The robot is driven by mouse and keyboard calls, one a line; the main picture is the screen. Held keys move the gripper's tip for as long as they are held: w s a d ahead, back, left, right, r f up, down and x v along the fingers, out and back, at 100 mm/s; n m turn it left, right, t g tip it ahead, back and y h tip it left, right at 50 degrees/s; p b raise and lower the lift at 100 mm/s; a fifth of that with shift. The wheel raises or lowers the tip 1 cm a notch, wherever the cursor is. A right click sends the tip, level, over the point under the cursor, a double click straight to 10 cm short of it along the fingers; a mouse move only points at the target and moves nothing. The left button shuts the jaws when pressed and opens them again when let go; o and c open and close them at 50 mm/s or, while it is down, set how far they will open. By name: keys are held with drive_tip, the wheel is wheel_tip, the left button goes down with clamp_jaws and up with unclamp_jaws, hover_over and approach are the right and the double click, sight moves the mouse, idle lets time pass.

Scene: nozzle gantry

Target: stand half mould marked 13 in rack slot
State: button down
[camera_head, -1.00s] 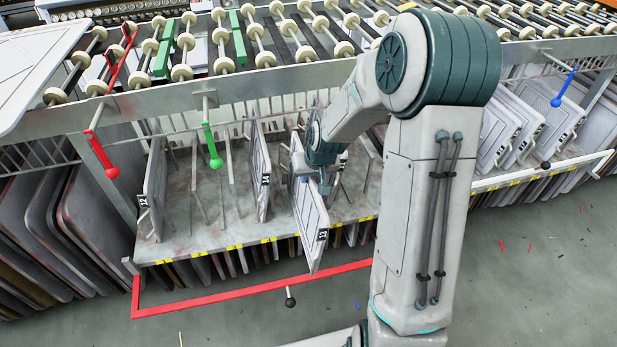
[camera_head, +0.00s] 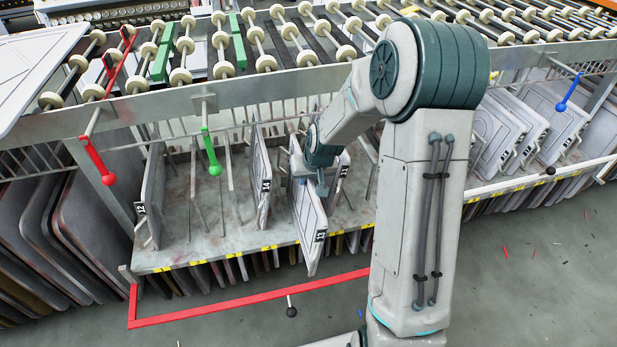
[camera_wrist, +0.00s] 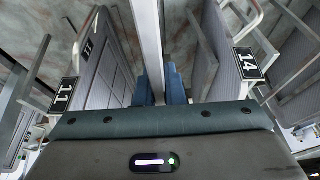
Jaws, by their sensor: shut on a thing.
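The half mould marked 13 (camera_head: 308,222) is a grey upright plate with a black number label at its front edge. My gripper (camera_head: 309,180) is shut on its upper part; in the wrist view the blue fingers (camera_wrist: 160,85) close on the pale plate edge (camera_wrist: 150,40). The mould is among the dividers of the rack (camera_head: 215,250), its lower front corner showing past the shelf's front edge. Whether its bottom rests in a slot cannot be told.
A plate marked 12 (camera_head: 152,195) stands further left, with empty slots between. A red bar (camera_head: 240,301) runs in front of the rack. A roller conveyor (camera_head: 250,50) lies above. In the wrist view, labelled plates flank my fingers closely on both sides.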

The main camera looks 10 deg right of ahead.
drive_tip(key=shift+r, duration=0.1)
drive_tip(key=c, duration=1.5)
unclamp_jaws()
drive_tip(key=shift+o, duration=0.2)
drive_tip(key=shift+s, duration=0.1)
drive_tip(key=p+v, duration=0.4)
drive_tip(key=v, duration=0.9)
drive_tip(key=shift+r, duration=0.3)
drive_tip(key=shift+d, duration=0.1)
drive_tip(key=s+a+r+g+p, duration=0.1)
drive_tip(key=s+r+p, duration=0.8)
drive_tip(key=r, duration=0.4)
drive_tip(key=s+a+r+h+p, duration=0.1)
drive_tip(key=s+r+p, duration=0.9)
drive_tip(key=s+r, duration=0.2)
drive_tip(key=shift+s+a+r+g, duration=0.3)
drive_tip(key=shift+a+r+g, duration=0.1)
drive_tip(key=shift+r, duration=0.45)
